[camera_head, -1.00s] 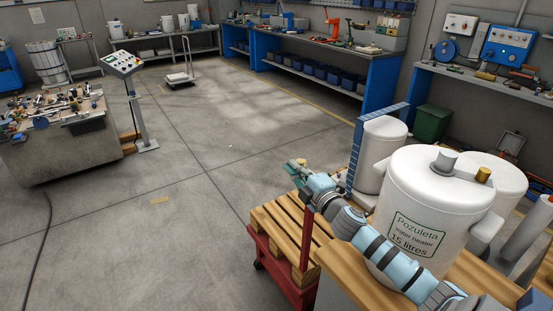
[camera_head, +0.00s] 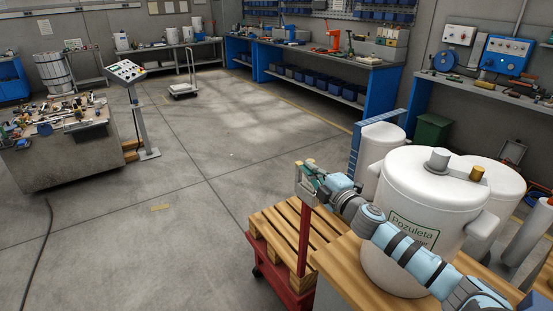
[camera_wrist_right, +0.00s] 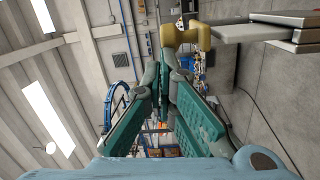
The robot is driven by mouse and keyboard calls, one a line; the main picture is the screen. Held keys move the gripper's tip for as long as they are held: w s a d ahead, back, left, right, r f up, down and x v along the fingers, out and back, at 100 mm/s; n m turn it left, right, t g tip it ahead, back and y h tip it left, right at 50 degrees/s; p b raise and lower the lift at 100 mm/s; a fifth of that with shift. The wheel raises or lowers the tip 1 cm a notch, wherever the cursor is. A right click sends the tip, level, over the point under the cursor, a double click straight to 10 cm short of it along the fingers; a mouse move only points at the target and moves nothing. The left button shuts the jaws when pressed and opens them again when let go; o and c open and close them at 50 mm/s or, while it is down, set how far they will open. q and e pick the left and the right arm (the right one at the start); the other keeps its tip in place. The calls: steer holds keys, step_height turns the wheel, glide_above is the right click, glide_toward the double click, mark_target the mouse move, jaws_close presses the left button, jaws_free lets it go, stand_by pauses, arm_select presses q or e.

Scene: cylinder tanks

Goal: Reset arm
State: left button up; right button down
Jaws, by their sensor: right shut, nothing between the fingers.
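My right arm reaches in from the lower right of the head view, in front of the white water heater tank (camera_head: 425,195). My right gripper (camera_head: 310,172) is at its end, raised above the wooden pallet. In the right wrist view the two teal fingers (camera_wrist_right: 167,62) come together at their tips, shut with nothing between them. A brownish-yellow piece (camera_wrist_right: 184,36) shows close to the fingertips there; I cannot tell whether it touches them. My left gripper is not in view.
A wooden pallet (camera_head: 270,222) lies on a red cart (camera_head: 283,272) below the gripper. More white tanks (camera_head: 380,142) stand behind the labelled one. A cluttered grey table (camera_head: 60,155) and a control stand (camera_head: 143,112) are at left. The middle floor is clear.

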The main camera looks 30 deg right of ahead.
step_height(320, 180, up, 10)
steer(key=shift+f, duration=0.1)
